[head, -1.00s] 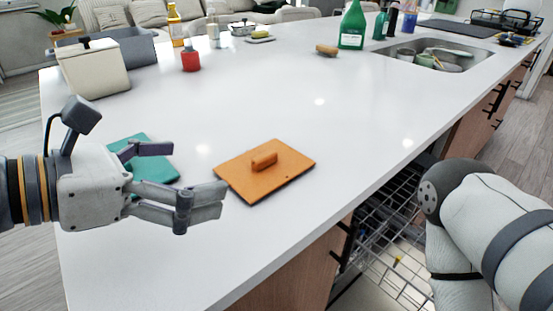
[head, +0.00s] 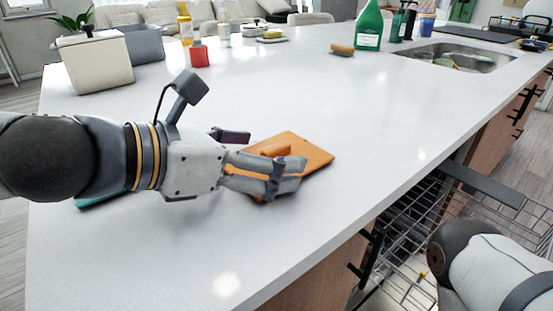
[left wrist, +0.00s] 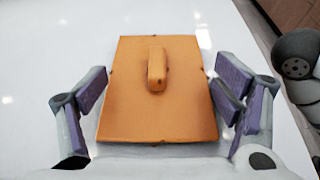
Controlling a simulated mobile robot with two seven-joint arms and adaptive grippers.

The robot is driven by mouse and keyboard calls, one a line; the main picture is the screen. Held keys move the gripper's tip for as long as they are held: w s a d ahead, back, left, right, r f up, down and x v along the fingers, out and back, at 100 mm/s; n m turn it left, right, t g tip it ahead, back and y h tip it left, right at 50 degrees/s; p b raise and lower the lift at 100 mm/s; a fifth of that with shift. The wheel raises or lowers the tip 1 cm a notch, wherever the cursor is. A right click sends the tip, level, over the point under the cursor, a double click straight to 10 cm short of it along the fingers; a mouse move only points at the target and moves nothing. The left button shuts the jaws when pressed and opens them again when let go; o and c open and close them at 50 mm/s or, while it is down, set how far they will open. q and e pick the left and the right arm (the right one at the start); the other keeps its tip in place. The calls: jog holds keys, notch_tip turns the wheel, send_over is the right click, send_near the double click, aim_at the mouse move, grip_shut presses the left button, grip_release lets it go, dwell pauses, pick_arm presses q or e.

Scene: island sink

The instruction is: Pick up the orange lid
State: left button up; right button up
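The orange lid (head: 312,154) is a flat rectangular board with a raised bar handle, lying on the white countertop. In the left wrist view the orange lid (left wrist: 130,110) and its handle (left wrist: 157,68) show fully, ahead of and between the fingers. My left gripper (head: 270,160) is open and empty, and in the head view it covers the lid's near left part. In the left wrist view the spread fingers of my left gripper (left wrist: 160,105) stand on either side of the lid. I cannot tell whether they touch it. My right gripper is not in view.
A cream canister (head: 95,65), a red-orange jar (head: 199,55), a brown sponge-like item (head: 342,48) and a green bottle (head: 369,25) stand farther back. A sink (head: 450,58) is at the back right. A wire dishwasher rack (head: 400,235) is open beside the counter's edge.

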pick_arm(q)
jog(key=c, duration=0.9)
